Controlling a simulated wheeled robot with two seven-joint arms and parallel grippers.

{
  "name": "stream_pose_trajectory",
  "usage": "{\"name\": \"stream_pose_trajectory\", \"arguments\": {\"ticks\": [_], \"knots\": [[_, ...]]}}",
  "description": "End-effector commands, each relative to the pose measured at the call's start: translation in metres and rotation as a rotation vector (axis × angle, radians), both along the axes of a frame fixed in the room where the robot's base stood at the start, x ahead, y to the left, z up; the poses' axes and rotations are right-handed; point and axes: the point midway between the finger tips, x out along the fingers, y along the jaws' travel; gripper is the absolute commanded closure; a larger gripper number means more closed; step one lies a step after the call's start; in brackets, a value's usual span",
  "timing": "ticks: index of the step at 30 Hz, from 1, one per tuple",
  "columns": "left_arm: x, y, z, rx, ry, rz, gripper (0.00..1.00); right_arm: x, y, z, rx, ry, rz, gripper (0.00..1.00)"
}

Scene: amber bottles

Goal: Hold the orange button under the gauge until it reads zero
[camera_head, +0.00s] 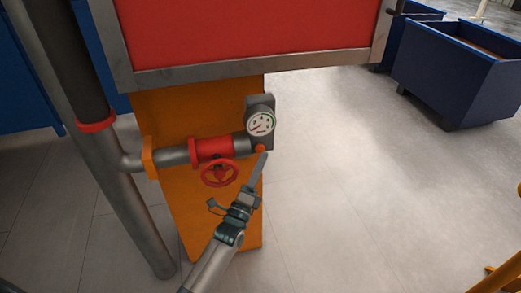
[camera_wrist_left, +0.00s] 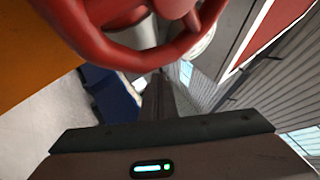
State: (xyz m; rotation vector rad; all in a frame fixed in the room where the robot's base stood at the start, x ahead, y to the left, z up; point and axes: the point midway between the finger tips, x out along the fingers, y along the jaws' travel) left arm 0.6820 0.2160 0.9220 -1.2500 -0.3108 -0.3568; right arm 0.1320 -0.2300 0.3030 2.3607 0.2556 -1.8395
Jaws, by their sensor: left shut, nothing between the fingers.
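The round white gauge (camera_head: 262,123) sits on a grey plate at the end of the pipe, too small to read surely. The small orange button (camera_head: 260,148) is just below it. My left gripper (camera_head: 264,155) is shut and empty, its fingertips pointing up right beside the button; I cannot tell whether they touch it. In the left wrist view the shut fingers (camera_wrist_left: 157,90) point away beneath the red handwheel (camera_wrist_left: 130,58). The button is not visible there. My right gripper is not in view.
The red handwheel (camera_head: 220,173) hangs under the red valve body (camera_head: 212,151), close left of my gripper. An orange post (camera_head: 190,105) stands behind the pipe (camera_head: 172,157). A red panel (camera_head: 240,30) is above. Blue bins (camera_head: 455,75) stand far right; the floor between is clear.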

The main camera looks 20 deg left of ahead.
Motion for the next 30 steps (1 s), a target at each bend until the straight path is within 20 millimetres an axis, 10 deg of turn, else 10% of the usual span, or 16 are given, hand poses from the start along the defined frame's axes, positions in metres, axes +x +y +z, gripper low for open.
{"name": "stream_pose_trajectory", "arguments": {"ticks": [30], "knots": [[-0.042, -0.028, 0.000, 0.000, 0.000, 0.000, 1.00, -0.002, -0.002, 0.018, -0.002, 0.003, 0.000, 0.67]]}}
